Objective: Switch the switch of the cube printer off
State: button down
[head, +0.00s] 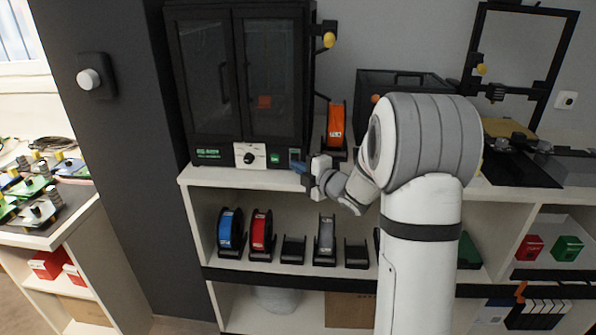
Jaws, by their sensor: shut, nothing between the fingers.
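A black enclosed printer (276,30) with two glazed doors stands on the white shelf at left centre; a small orange cube (264,101) shows behind its glass. On its lower front are a white plate with a black rotary knob (249,156), a small green-lit piece (263,160) and a small dark panel (295,155) at the right corner. The knob's setting is too small to read. My gripper (300,167) is shut and empty, its dark fingertips pointing left at the printer's lower right corner, right of the knob. Whether the tips touch the printer I cannot tell.
An orange spool (336,125) stands just behind my gripper, right of the printer. A low black box (400,80) and an open-frame printer (520,60) stand further right. Blue (231,230) and red (262,232) spools sit on the shelf below. A wall knob (89,79) is on the dark pillar.

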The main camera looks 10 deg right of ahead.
jog(key=shift+w+f+b, duration=0.1)
jog(key=shift+f+b, duration=0.05)
jog(key=shift+b, duration=0.3)
jog(key=shift+w+d+f+b, duration=0.1)
jog(key=shift+f+b, duration=0.1)
jog(key=shift+b, duration=0.85)
jog(key=shift+r, duration=0.4)
jog(key=shift+s+a+f+b, duration=0.2)
jog(key=shift+s+f+b, duration=0.1)
jog(key=shift+s+f, duration=0.05)
jog(key=s+a+f+b+v, duration=0.1)
jog(key=a+v, duration=0.1)
jog(key=v, duration=1)
jog(key=shift+s+f+n, duration=0.2)
jog(key=shift+s+n, duration=0.1)
jog(key=shift+d, duration=0.1)
